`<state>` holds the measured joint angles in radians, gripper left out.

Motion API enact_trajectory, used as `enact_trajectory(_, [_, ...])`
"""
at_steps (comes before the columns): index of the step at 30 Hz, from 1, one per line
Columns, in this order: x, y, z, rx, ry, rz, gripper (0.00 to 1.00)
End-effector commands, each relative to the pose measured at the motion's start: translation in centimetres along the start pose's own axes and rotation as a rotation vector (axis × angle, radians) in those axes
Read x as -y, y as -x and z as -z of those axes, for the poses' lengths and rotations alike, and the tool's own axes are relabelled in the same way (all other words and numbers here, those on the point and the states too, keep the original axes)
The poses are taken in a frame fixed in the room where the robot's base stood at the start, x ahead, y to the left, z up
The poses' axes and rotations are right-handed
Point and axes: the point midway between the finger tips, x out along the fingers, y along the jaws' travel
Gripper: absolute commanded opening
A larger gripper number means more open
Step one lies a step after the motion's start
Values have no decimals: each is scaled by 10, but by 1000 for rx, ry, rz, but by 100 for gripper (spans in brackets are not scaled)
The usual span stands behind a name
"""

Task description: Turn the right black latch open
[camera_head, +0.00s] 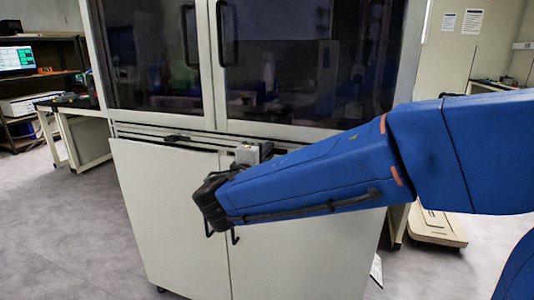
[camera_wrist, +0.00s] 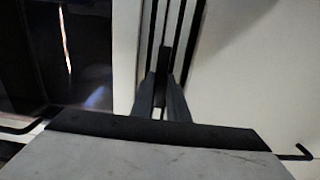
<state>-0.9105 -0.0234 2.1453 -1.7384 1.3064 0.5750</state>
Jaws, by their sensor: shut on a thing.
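The right black latch (camera_wrist: 164,62) is a short dark bar on the pale rail between the glass doors and the lower cabinet. In the wrist view my gripper (camera_wrist: 162,88) has its two dark fingers closed around the near end of this latch. The latch lies in line with the fingers and sticks out past their tips. In the head view my gripper's grey body (camera_head: 248,153) is against the rail, and the right latch is hidden by it and my arm. The left black latch (camera_head: 176,138) lies flat along the rail, apart from my gripper.
Dark glass doors (camera_head: 155,60) with black handles (camera_head: 227,35) are above the rail. White lower cabinet doors (camera_head: 170,215) are below it, with a small black handle (camera_head: 235,236) near my wrist. A desk (camera_head: 75,108) stands at the left; grey floor is open there.

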Motion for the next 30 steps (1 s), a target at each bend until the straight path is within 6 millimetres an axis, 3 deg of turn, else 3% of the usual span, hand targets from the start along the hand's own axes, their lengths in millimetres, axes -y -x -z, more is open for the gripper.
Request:
enact_trajectory(14, [2,0,0,1,-13,3,0])
enact_trajectory(15, [2,0,0,1,-13,3,16])
enact_trajectory(17, [2,0,0,1,-13,3,31])
enact_trajectory(30, [1,7,1,-2,-13,1,31])
